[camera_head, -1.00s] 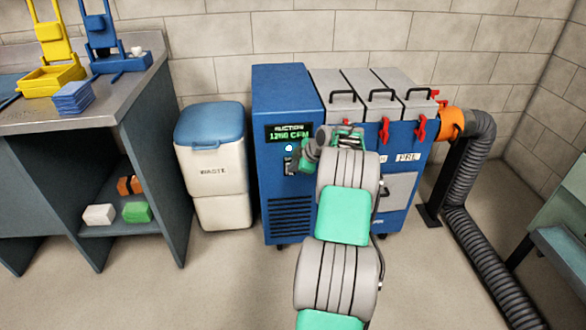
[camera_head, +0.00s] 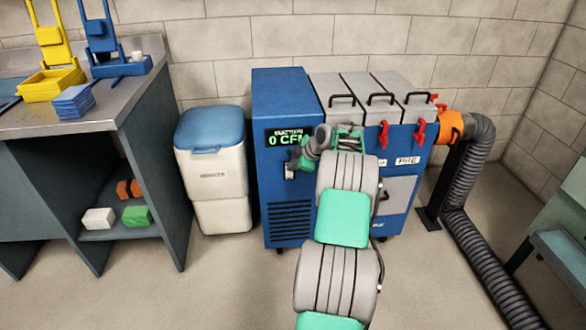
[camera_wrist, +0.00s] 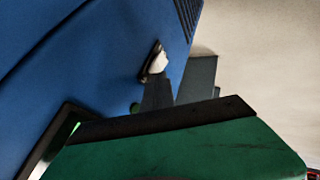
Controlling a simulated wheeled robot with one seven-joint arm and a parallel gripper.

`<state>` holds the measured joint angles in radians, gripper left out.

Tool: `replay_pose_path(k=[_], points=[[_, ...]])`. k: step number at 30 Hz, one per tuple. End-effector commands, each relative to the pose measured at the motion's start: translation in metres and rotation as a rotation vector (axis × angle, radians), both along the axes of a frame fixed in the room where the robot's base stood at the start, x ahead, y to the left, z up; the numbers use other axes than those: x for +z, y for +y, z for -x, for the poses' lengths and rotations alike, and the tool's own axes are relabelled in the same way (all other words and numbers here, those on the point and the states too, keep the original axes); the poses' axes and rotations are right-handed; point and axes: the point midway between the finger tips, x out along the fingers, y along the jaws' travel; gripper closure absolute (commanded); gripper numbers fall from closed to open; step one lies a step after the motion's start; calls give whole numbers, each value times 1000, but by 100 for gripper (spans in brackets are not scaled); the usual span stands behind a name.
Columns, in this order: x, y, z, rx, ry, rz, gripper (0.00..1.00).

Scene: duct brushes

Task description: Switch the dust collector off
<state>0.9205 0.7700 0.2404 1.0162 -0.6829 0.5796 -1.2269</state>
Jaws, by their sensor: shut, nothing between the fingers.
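The dust collector (camera_head: 291,187) is a blue cabinet with grey lids, standing against the back wall. Its dark display (camera_head: 287,138) reads 0 CFM in green. Below the display is a small switch (camera_head: 290,170) with a pale lever. My gripper (camera_head: 292,172) is shut and empty, in front of the collector's face, at or very near the switch. In the wrist view the pale switch lever (camera_wrist: 157,62) on a dark plate shows just beyond my dark fingertips (camera_wrist: 158,92). I cannot tell whether they touch. My wrist hides part of the collector's front.
A white bin with a blue lid (camera_head: 211,150) stands left of the collector. A workbench (camera_head: 125,112) with yellow and blue fixtures is at far left. A grey hose (camera_head: 456,195) with an orange collar runs down the right side. The floor in front is open.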

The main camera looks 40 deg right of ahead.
Motion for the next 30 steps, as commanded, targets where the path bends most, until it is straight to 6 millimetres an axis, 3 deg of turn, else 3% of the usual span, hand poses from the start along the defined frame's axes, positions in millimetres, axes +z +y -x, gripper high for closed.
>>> replay_pose_path(k=[14, 20, 24, 30], points=[[2, 4, 2, 2, 1, -1, 100], [5, 25, 18, 6, -2, 1, 100], [41, 22, 34, 8, -2, 3, 100], [79, 8, 60, -5, -1, 1, 100]])
